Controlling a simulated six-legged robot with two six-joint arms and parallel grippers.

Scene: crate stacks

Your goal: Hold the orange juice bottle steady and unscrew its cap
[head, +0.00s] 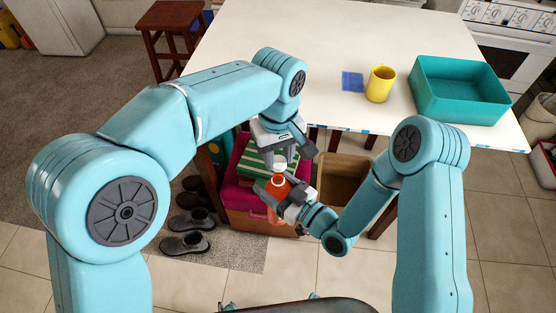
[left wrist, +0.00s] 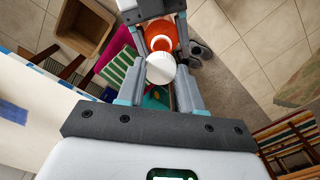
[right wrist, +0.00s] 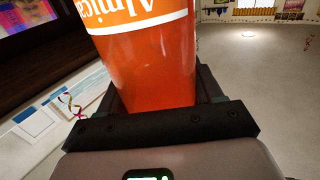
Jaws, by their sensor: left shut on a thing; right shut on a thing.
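The orange juice bottle (head: 276,216) is held in the air by my right gripper (head: 280,194), which is shut around its body. The right wrist view shows the bottle (right wrist: 150,65) close up, filling the space between the fingers, with a white-lettered label. My left gripper (head: 280,158) is above it, pointing down, shut on the white cap (left wrist: 160,69). In the left wrist view the bottle's orange top with a pale ring (left wrist: 161,43) shows beyond the cap. The cap looks apart from the neck, slightly above it. The fingers hide part of the bottle.
A white table (head: 330,45) stands behind, with a yellow mug (head: 380,84), a blue cloth (head: 352,82) and a teal bin (head: 455,108) on it. A magenta crate (head: 236,190) and a brown box (head: 343,170) are below the grippers. Dark shoes (head: 184,243) lie on the floor at left.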

